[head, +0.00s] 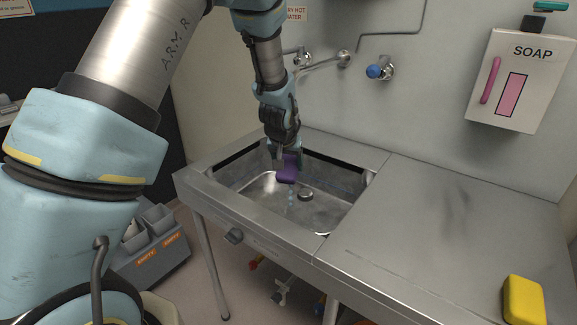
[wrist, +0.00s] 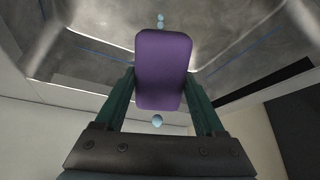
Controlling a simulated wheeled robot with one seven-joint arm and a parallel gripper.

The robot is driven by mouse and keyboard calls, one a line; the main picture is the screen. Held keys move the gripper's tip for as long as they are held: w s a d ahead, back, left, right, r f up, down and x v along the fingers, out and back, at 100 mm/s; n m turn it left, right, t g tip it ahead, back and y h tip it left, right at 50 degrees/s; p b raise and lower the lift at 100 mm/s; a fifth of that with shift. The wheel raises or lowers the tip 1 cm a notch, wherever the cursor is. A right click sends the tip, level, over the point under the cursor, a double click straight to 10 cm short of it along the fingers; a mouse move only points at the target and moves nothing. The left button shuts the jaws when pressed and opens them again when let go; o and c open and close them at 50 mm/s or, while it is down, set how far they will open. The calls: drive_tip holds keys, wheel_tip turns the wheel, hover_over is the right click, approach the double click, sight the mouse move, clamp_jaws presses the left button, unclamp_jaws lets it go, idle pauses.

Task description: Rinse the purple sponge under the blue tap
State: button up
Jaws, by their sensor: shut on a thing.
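My gripper (head: 284,158) is shut on the purple sponge (head: 288,172) and holds it over the metal sink basin (head: 325,212), clear of its floor. Pale blue water drops (head: 291,198) show below the sponge. In the wrist view the sponge (wrist: 163,65) sits between my two green fingers, with drops above and below it. The blue tap (head: 378,71) is on the back wall, right of my gripper. A metal spout (head: 325,63) reaches left from the wall, partly behind my arm. Whether water strikes the sponge is hard to tell.
A bare steel counter (head: 430,235) lies right of the basin, with a yellow sponge (head: 524,300) near its front right. A soap dispenser (head: 520,80) hangs on the wall at right. Grey bins (head: 150,250) marked EMPTY stand at lower left.

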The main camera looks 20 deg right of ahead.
sight(282, 178)
drive_tip(key=shift+s+a+b, duration=0.2)
drive_tip(key=shift+s+a, duration=0.6)
drive_tip(key=shift+s, duration=0.25)
drive_tip(key=shift+s+a+b, duration=0.25)
drive_tip(key=shift+s+a, duration=0.5)
drive_tip(key=shift+s, duration=0.3)
drive_tip(key=shift+s+a+b, duration=0.2)
drive_tip(key=shift+s+a, duration=0.6)
drive_tip(key=shift+s, duration=0.25)
drive_tip(key=shift+r, duration=0.1)
drive_tip(key=s+a+r+p, duration=0.2)
drive_tip(key=s+a+r, duration=0.1)
drive_tip(key=s, duration=0.1)
drive_tip(key=shift+r+p, duration=0.4)
